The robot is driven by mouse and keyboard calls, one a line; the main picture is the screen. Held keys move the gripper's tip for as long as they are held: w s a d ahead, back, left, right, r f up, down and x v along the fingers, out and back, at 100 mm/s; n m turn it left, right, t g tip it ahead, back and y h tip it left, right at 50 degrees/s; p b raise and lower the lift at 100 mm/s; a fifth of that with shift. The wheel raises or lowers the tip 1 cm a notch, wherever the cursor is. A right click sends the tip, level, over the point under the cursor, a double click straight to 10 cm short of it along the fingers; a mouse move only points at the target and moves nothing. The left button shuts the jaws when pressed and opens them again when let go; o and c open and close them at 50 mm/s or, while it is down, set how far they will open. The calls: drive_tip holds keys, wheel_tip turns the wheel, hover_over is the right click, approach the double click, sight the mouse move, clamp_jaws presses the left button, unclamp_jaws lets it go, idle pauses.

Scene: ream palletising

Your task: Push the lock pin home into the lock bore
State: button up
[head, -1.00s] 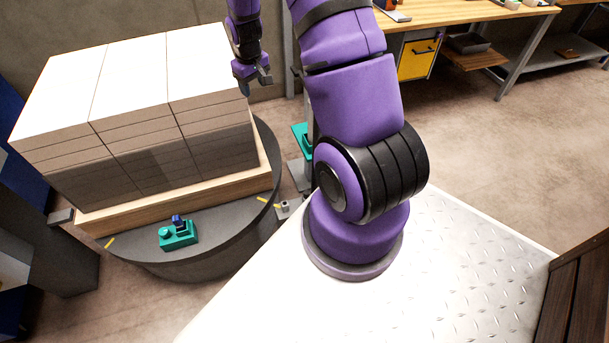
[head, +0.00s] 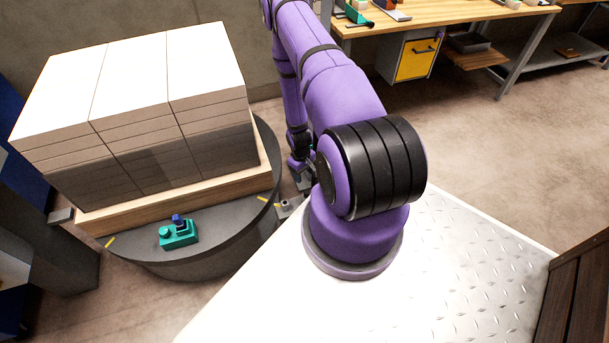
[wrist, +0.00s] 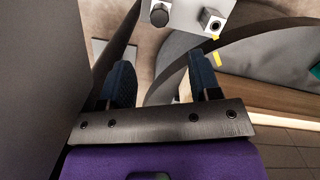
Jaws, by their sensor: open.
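A light grey bracket plate (wrist: 185,12) is at the top of the wrist view. It carries a dark round knob (wrist: 159,15), which may be the lock pin, and a small grey block (wrist: 212,22) with a dark round hole, which may be the lock bore. I cannot tell how deep any pin sits. In the head view the small grey bracket (head: 287,207) is at the turntable's right edge. My gripper (wrist: 160,66) is open and empty, apart from the bracket. In the head view it is mostly hidden beside my arm.
The dark grey turntable (head: 225,240) carries a wooden pallet (head: 100,222) with stacked white reams (head: 130,110). A teal fixture with a blue part (head: 178,236) sits on its front. Yellow marks (wrist: 217,58) are near the bracket. A workbench (head: 450,30) stands behind.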

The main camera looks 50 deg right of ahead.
sight(306, 191)
drive_tip(key=shift+s+a+f, duration=0.1)
drive_tip(key=shift+s+f, duration=0.2)
drive_tip(key=shift+f, duration=0.3)
drive_tip(key=f, duration=0.7)
drive_tip(key=s+f, duration=0.1)
drive_tip(key=f, duration=0.2)
drive_tip(key=shift+s+f, duration=0.1)
drive_tip(key=shift+f, duration=0.05)
drive_tip(key=shift+c, duration=0.2)
drive_tip(key=shift+a, duration=0.1)
clamp_jaws()
drive_tip(key=shift+r, duration=2.75)
drive_tip(key=shift+r, duration=0.2)
drive_tip(key=shift+r, duration=1.9)
